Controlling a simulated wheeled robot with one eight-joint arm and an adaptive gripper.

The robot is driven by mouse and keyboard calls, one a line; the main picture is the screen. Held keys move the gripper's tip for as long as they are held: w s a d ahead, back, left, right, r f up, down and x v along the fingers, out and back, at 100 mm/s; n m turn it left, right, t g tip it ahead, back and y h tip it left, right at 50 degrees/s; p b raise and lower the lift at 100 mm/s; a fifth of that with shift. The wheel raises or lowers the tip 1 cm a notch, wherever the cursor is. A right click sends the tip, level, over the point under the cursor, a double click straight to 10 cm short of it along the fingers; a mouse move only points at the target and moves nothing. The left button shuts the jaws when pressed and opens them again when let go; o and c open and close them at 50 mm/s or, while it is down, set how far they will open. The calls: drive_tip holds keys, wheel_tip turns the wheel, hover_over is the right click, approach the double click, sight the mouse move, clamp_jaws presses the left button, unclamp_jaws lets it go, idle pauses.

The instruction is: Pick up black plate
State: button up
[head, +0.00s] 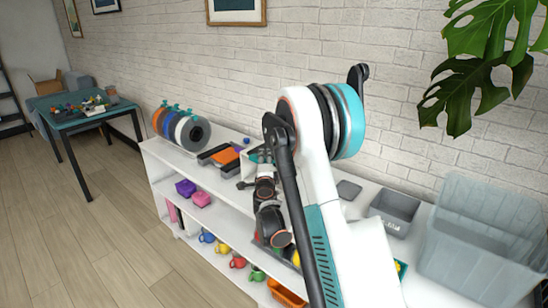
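My gripper (258,172) is in the head view at the middle, over the front part of the white shelf's top. It is small and dark, partly merged with my wrist, and its fingertips do not show clearly. A dark grey flat square plate (349,190) lies on the shelf top to the right of my arm. I cannot tell which of these is the black plate. My arm hides part of the shelf top between them.
The white shelf (163,158) stands against a brick wall. Several spools (190,133) stand at its left end. A grey bin (395,209) and a large translucent bin (480,240) stand at its right. Purple and pink containers (186,188) and mugs (237,261) fill lower shelves. The floor at left is clear.

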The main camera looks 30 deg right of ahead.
drive_tip(key=shift+c, duration=0.6)
clamp_jaws()
drive_tip(key=shift+r, duration=0.15)
wheel_tip(320, 180, up, 20)
drive_tip(key=p, duration=0.7)
